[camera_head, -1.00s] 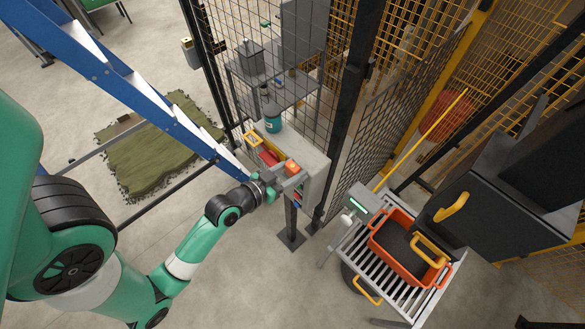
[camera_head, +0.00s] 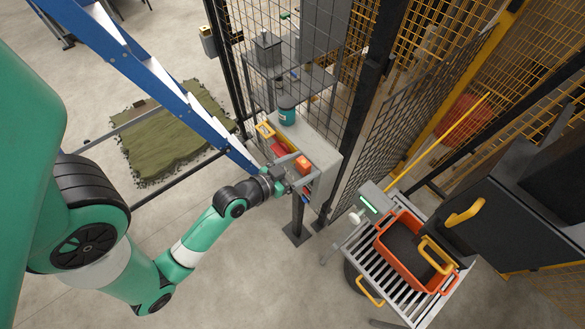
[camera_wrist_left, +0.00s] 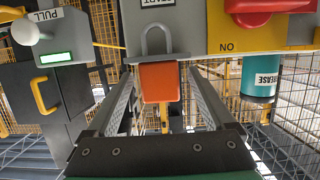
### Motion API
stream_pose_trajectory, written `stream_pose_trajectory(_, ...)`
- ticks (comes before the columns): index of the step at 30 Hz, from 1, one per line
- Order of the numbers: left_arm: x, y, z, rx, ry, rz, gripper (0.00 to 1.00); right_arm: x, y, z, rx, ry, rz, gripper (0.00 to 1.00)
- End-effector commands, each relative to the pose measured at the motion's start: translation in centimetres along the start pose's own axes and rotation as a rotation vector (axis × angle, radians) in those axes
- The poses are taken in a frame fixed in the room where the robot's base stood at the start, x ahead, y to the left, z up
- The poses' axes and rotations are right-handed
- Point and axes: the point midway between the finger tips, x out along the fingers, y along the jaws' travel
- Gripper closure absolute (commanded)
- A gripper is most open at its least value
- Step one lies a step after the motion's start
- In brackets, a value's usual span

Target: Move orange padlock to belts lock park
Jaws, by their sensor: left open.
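The orange padlock (camera_head: 303,162) is at the front of the grey control box beside the mesh fence. In the left wrist view, the padlock (camera_wrist_left: 160,82) has its grey shackle upward against the grey panel, under a partly cut-off START label, with its body hanging below. My left gripper (camera_head: 298,169) is open at the box. In the wrist view its two fingers stand on either side of the padlock, with visible gaps, and do not grip it. I cannot make out which spot is the belts lock park. My right gripper is out of view.
A red handle (camera_wrist_left: 262,10) on a yellow plate and a teal canister (camera_wrist_left: 261,78) are right of the padlock. A blue ladder (camera_head: 150,80) stands left of the box. An orange crate (camera_head: 388,262) sits on a roller table at right. Mesh fencing rises behind the box.

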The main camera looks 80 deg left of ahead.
Motion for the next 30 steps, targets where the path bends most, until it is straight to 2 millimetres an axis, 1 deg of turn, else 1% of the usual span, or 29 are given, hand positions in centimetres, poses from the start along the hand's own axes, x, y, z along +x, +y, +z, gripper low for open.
stream_pose_trajectory(5, -3.3, -0.1, 0.3, -0.002, -0.003, -0.004, 0.13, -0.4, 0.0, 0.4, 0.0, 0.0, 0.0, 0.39)
stream_pose_trajectory(9, -6.9, -0.2, 0.5, -0.004, -0.003, -0.008, 0.13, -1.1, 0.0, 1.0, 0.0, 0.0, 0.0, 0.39)
stream_pose_trajectory(11, -8.3, -0.1, 0.4, -0.003, -0.001, -0.007, 0.13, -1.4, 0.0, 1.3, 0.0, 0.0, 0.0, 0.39)
stream_pose_trajectory(12, -9.1, -0.2, 0.1, -0.005, -0.006, -0.007, 0.13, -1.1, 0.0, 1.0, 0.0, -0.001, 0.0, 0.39)
stream_pose_trajectory(15, -10.2, -0.2, 0.1, -0.004, -0.006, -0.006, 0.13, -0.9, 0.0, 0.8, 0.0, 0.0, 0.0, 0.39)
stream_pose_trajectory(20, -11.1, 0.0, 0.0, -0.001, 0.0, -0.001, 0.13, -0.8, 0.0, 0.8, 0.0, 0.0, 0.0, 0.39)
stream_pose_trajectory(30, -11.1, 0.0, 0.0, 0.001, 0.001, 0.0, 0.13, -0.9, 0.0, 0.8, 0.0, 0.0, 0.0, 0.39)
